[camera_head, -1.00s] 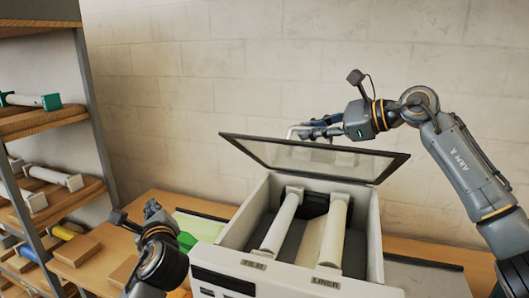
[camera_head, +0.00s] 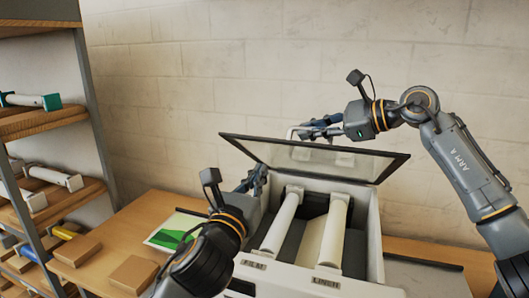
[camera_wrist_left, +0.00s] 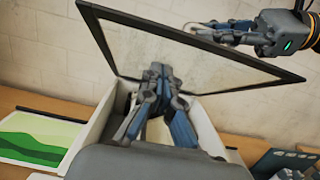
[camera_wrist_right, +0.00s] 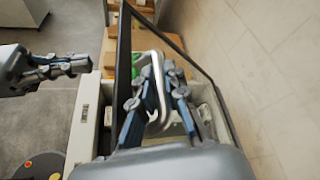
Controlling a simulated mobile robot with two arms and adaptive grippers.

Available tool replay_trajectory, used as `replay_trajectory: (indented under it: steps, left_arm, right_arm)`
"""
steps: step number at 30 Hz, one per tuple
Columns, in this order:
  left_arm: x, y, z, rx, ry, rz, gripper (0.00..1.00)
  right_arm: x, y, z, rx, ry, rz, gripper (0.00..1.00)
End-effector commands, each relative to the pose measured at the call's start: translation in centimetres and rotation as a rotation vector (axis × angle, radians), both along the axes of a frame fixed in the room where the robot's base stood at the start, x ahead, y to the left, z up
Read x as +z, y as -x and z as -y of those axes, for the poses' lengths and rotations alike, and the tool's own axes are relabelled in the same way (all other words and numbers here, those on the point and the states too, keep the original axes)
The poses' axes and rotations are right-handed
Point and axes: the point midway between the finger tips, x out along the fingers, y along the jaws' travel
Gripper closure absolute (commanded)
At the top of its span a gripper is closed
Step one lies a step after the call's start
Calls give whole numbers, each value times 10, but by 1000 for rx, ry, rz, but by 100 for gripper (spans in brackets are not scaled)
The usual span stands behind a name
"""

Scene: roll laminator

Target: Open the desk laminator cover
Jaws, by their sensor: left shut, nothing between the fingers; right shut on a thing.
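The laminator (camera_head: 373,235) is a light-coloured box with its top open. Its dark-framed clear cover (camera_head: 320,163) stands raised and tilted above the box. My right gripper (camera_head: 310,132) is behind the cover, shut on the light cover handle (camera_wrist_right: 157,75). My left gripper (camera_head: 258,176) is shut and empty at the box's left rear, below the cover's left part. In the left wrist view its fingers (camera_wrist_left: 158,75) overlap the cover pane; I cannot tell whether they touch it.
Two rollers (camera_head: 281,222) (camera_head: 333,232) lie inside the box. A green-and-white sheet (camera_head: 172,233) lies on the wooden table (camera_head: 140,215) to the left. A shelf (camera_head: 92,100) with rolls stands at far left. Wooden blocks (camera_head: 135,274) lie near the table's front.

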Motion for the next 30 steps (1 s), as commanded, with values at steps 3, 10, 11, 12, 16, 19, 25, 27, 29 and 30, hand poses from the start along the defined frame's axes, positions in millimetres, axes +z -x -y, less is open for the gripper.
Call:
replay_trajectory:
  steps: [3, 10, 11, 12, 16, 19, 25, 27, 29, 30]
  left_arm:
    - [7, -20, 7, 0, 2, 3, 100]
    - [31, -35, 11, 1, 2, 2, 100]
    - [33, -36, 12, 1, 2, 2, 100]
    - [34, -37, 12, 1, 2, 2, 100]
    - [36, -38, 12, 1, 0, 0, 100]
    - [36, -38, 12, 1, 0, 0, 100]
    - [38, -39, 12, 1, 0, 1, 100]
    - [43, -42, 13, 1, -1, 3, 100]
    - [49, -46, 14, 2, -3, 4, 100]
    - [53, -48, 15, 1, -2, 4, 100]
  right_arm:
    - [-1, -1, 1, -3, 2, -1, 100]
    - [-1, -1, 1, -2, 1, -1, 100]
    - [-1, -1, 1, -2, 1, -1, 100]
    - [-1, -1, 1, -2, 1, -1, 100]
    - [-1, -1, 1, -2, 0, -2, 100]
    - [-1, -1, 1, -2, 0, -2, 100]
    - [-1, -1, 1, -2, 1, -1, 100]
    - [-1, -1, 1, -2, 1, -1, 100]
    - [-1, -1, 1, -2, 1, -1, 100]
    - [-1, 0, 1, -1, 1, -1, 100]
